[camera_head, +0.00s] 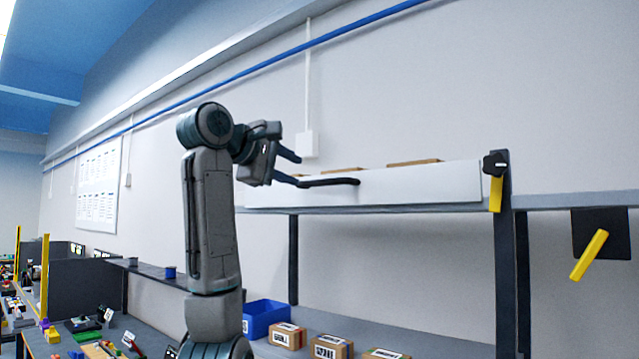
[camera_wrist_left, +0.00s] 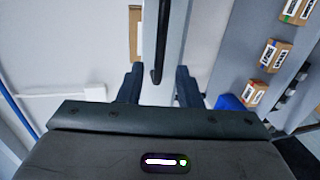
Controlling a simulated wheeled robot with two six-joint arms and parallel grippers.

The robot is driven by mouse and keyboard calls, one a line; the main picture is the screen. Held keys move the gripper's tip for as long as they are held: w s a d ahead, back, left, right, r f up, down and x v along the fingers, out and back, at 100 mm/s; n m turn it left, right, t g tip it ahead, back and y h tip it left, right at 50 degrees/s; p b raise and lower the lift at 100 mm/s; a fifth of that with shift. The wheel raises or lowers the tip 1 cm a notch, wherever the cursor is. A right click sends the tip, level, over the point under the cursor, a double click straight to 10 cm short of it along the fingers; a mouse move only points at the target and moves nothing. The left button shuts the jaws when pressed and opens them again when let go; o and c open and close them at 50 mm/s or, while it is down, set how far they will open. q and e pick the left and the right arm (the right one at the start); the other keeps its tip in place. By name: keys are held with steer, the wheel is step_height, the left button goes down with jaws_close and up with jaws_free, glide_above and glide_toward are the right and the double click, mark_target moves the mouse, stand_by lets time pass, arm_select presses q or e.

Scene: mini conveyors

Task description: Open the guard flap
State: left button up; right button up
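The guard flap (camera_head: 420,185) is a long pale panel along the front of the upper shelf, standing upright. A dark bar handle (camera_head: 335,182) sits on its face near the left part. My left gripper (camera_head: 299,170) is at the left end of this handle, with its fingers pointing right. In the left wrist view the fingers are spread wide, and the handle end (camera_wrist_left: 157,74) lies in line with the gap between them (camera_wrist_left: 158,86). The fingers do not appear to touch the handle. The flap's pale edge also shows in the wrist view (camera_wrist_left: 150,35). My right gripper is not in view.
A dark post with a black knob (camera_head: 495,163) and yellow tab stands at the flap's right end. A yellow lever (camera_head: 589,255) hangs farther right. Brown boxes (camera_head: 331,347) and a blue bin (camera_head: 266,318) stand below. Cartons (camera_head: 414,162) show behind the flap.

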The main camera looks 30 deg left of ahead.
mark_target(318, 183)
arm_select(q)
steer(key=p+x, duration=0.4)
steer(key=x, duration=0.5)
steer(key=shift+w+f, duration=0.2)
steer(key=shift+w, duration=0.4)
jaws_close()
